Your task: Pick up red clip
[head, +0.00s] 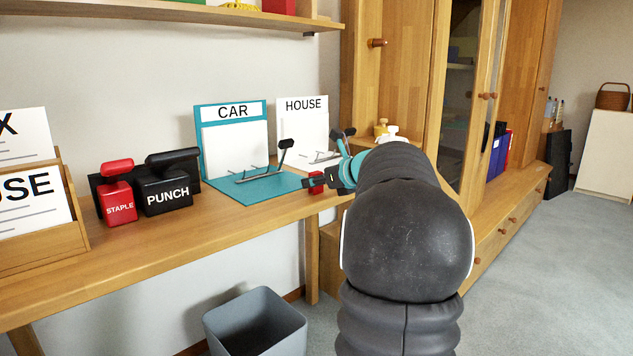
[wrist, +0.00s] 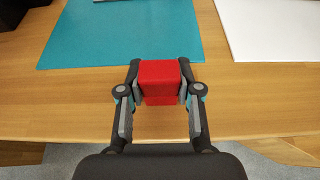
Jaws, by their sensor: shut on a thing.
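The red clip (wrist: 160,80) is a small red block at the front edge of the wooden desk, in the middle of the wrist view. My gripper (wrist: 159,88) is shut on it, with one finger against each side. In the head view the red clip (head: 316,183) shows between the fingers of my gripper (head: 322,182), just right of the teal CAR binder. My arm hides part of the gripper there. I cannot tell whether the clip still touches the desk.
The teal CAR binder (head: 265,190) lies open on the desk (head: 190,240), with the white HOUSE binder (head: 302,125) beside it. A red stapler (head: 118,200) and a black punch (head: 168,190) stand left. A grey bin (head: 255,325) is on the floor below.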

